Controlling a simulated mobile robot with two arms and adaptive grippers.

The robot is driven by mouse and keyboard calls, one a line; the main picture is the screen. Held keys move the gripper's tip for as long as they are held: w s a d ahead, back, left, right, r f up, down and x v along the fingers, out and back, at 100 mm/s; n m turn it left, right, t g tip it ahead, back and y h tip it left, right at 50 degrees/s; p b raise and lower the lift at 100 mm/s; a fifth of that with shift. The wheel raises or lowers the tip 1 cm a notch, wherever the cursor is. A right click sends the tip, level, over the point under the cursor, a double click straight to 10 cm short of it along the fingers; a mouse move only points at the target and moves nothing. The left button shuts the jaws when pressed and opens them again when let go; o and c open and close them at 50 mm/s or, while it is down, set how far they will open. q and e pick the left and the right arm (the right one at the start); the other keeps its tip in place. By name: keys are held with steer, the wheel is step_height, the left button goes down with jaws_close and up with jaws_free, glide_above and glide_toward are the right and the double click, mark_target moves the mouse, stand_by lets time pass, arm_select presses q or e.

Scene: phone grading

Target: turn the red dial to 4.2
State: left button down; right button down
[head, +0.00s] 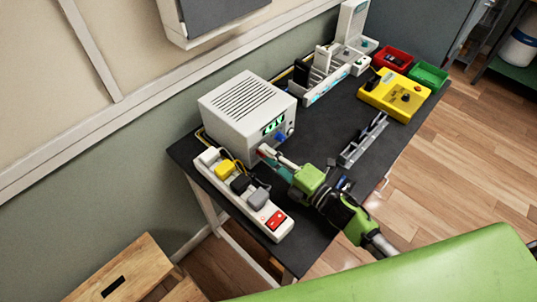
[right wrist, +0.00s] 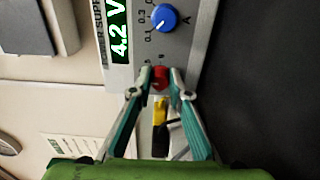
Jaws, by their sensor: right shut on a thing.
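The white power supply (head: 240,112) stands at the left part of the dark table, its front facing right. Its green display (right wrist: 118,30) reads 4.2 V in the right wrist view. The red dial (right wrist: 158,74) sits on its front panel, beside the blue dial (right wrist: 163,17). My right gripper (right wrist: 160,82) has its two fingertips on either side of the red dial and is shut on it. In the head view the right gripper (head: 268,154) reaches the panel's lower front, and its fingers mostly hide the red dial. My left gripper is not in view.
A white power strip (head: 240,199) with plugs and a red switch lies in front of the supply, close to my right arm. A grey rail (head: 363,140), a yellow tester (head: 395,95), and red (head: 393,59) and green (head: 428,76) bins stand further right.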

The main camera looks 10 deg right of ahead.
steer(key=c, duration=1.9)
jaws_free()
steer(key=shift+s+d+f, duration=0.1)
steer(key=shift+s+d, duration=0.2)
steer(key=shift+s, duration=0.1)
steer(key=v, duration=1.1)
